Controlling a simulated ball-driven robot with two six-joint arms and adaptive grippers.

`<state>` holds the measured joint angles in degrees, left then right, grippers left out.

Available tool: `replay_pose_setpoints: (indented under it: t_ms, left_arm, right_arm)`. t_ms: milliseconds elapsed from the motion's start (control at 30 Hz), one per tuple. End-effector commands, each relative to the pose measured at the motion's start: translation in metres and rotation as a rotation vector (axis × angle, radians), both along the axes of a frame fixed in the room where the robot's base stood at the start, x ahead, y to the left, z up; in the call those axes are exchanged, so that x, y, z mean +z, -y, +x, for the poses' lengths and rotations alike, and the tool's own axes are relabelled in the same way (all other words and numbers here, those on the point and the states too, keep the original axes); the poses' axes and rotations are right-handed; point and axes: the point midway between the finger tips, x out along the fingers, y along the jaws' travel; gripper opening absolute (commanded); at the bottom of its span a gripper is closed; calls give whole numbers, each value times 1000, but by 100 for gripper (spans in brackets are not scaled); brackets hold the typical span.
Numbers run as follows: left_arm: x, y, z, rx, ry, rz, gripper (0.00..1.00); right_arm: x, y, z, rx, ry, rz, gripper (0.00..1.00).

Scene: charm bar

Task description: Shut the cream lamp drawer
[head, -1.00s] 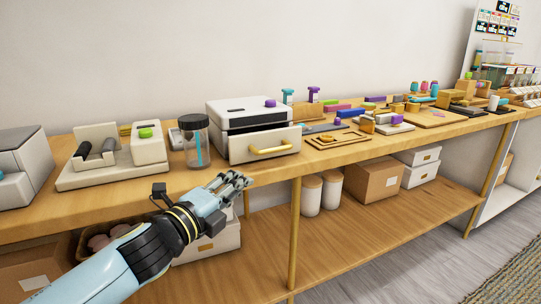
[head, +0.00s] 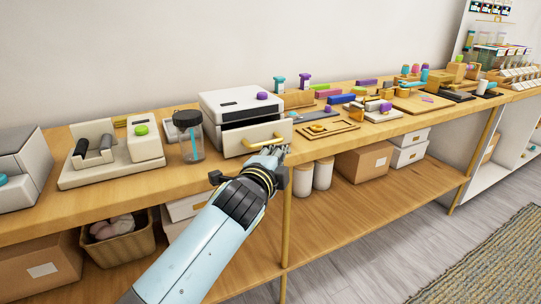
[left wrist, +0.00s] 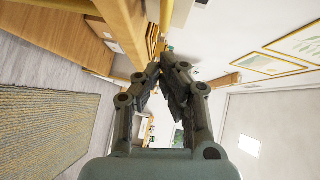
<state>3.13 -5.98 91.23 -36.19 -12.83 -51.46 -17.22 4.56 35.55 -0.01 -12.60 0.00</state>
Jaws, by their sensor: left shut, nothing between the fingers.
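The cream lamp unit (head: 214,101) stands on the wooden bench in the head view, with a purple knob on top. Its cream drawer (head: 236,142) sticks out at the front, with a dark gap above the drawer front. A brass handle (head: 265,143) runs across the front. My left gripper (head: 277,151) is just in front of the drawer, by the right end of the handle; I cannot tell if it touches. Its fingers are shut and empty, and also show in the left wrist view (left wrist: 166,62). My right gripper is not in view.
A clear jar with a dark lid (head: 190,144) stands left of the drawer. A wooden tray (head: 325,130) lies to its right. The bench edge (head: 330,147) runs under my gripper. White canisters (head: 303,180) stand on the lower shelf.

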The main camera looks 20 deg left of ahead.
Motion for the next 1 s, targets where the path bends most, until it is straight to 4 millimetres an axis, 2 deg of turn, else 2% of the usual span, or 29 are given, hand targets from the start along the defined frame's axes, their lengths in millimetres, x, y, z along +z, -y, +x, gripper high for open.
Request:
replay_pose_setpoints:
  t_ms: [33, 233, 733, 1000]
  left_arm:
    - [-3, -5, 8, -1, 0, 5, 0]
    - [-7, -26, 22, 0, 0, 3, 0]
    - [-7, -33, 28, -1, 1, 1, 0]
    - [-8, -60, 49, -1, 0, 2, 0]
  right_arm:
    - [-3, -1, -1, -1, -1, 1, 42]
    - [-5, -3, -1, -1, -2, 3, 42]
    - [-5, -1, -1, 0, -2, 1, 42]
    - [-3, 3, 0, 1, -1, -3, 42]
